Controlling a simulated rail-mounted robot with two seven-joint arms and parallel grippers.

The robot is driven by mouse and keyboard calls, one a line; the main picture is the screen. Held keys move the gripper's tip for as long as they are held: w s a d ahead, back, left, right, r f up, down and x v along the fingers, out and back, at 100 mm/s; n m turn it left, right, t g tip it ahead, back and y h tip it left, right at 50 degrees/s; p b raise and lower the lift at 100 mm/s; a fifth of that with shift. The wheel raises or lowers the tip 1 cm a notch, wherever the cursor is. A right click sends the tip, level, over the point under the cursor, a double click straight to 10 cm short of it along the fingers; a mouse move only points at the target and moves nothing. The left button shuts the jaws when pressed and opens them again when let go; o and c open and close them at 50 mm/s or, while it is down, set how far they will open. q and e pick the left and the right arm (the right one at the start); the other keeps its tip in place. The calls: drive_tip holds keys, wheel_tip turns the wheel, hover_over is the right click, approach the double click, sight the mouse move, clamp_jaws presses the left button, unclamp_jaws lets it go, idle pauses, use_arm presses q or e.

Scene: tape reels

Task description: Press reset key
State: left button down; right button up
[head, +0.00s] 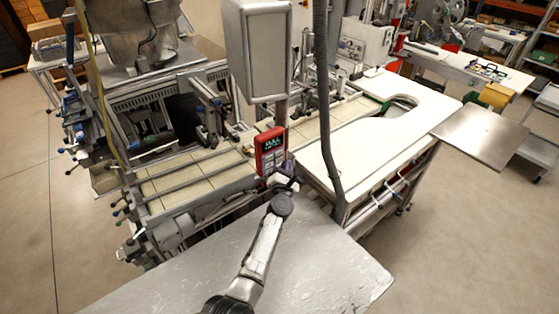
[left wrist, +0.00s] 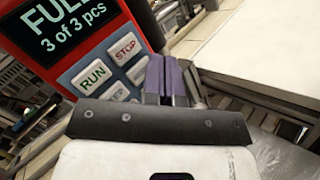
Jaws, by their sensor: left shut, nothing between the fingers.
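A red control box (head: 270,150) with a lit display stands on a post near the middle of the head view. In the left wrist view the control box (left wrist: 110,20) fills the upper left. Its screen (left wrist: 68,30) reads "FULL" and "3 of 3 pcs". Contact cannot be told. In the head view the left gripper (head: 289,168) is beside the box.
A grey metal table (head: 320,265) lies in front, under my arm. A white worktop (head: 345,160) is right of the control box. A tiled conveyor bed (head: 195,180) is to the left. A dark hose (head: 323,100) hangs just right of the box, and a grey cabinet (head: 258,55) is above it.

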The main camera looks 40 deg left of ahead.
use_arm(q)
drive_tip(key=shift+a, duration=0.2)
idle(0.5)
drive_tip(key=shift+w+a, duration=0.1)
drive_tip(key=shift+a, duration=0.15)
drive_tip(key=shift+a, duration=0.25)
idle(0.6)
drive_tip(key=shift+a+b, duration=0.1)
drive_tip(key=shift+b, duration=0.2)
idle(0.3)
drive_tip(key=shift+d, duration=0.8)
drive_tip(key=shift+d, duration=0.1)
